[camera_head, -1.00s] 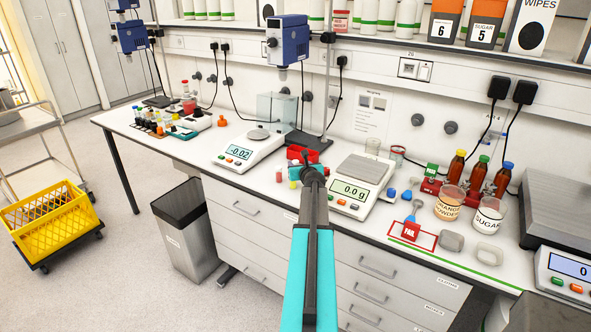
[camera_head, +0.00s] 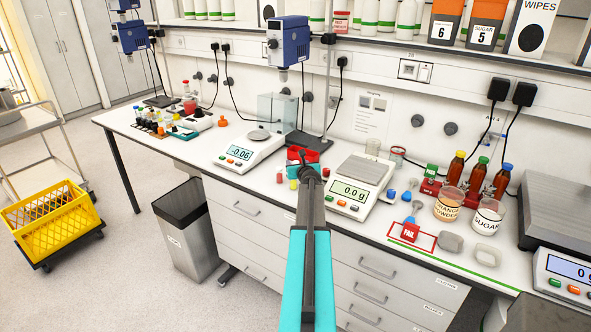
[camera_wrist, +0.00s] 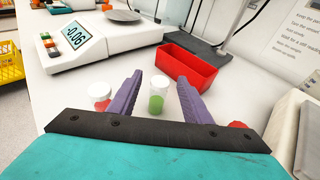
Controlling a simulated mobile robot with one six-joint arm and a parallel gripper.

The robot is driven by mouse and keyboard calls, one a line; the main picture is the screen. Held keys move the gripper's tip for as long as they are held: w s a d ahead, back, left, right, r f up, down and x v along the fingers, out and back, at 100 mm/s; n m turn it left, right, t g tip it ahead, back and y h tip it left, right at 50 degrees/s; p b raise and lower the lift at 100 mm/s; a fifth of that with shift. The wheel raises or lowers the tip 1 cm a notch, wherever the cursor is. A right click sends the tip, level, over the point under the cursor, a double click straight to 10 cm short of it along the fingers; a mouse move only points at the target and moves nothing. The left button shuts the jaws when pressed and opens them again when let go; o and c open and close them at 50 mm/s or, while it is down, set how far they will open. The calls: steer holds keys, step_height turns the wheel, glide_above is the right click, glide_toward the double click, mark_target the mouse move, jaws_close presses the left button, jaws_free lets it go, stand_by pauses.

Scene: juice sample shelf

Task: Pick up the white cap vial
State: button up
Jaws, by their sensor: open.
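My gripper (camera_wrist: 159,80) has two purple fingers that are apart, with nothing held between them. In the wrist view, a small vial with green contents and a whitish top (camera_wrist: 157,100) stands upright and shows in the gap between the fingers, apart from both. A second small vial with a white cap (camera_wrist: 99,92) and some red low on it stands left of the left finger. In the head view, my gripper (camera_head: 303,171) is low over the bench and partly hidden by my arm. Two small vials show just left of it, one reddish (camera_head: 279,177), one yellow-green (camera_head: 293,185).
A red open tray (camera_wrist: 187,66) lies just beyond the right finger. A balance reading -0.06 (camera_wrist: 76,36) stands at the left. A red object (camera_wrist: 237,125) shows beside the right finger. Another balance (camera_head: 356,187) stands close on the right. Bench space between the vials and left balance is clear.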

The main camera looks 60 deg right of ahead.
mark_target(296, 162)
steer(key=shift+x, duration=0.8)
jaws_close()
steer(key=shift+r, duration=5)
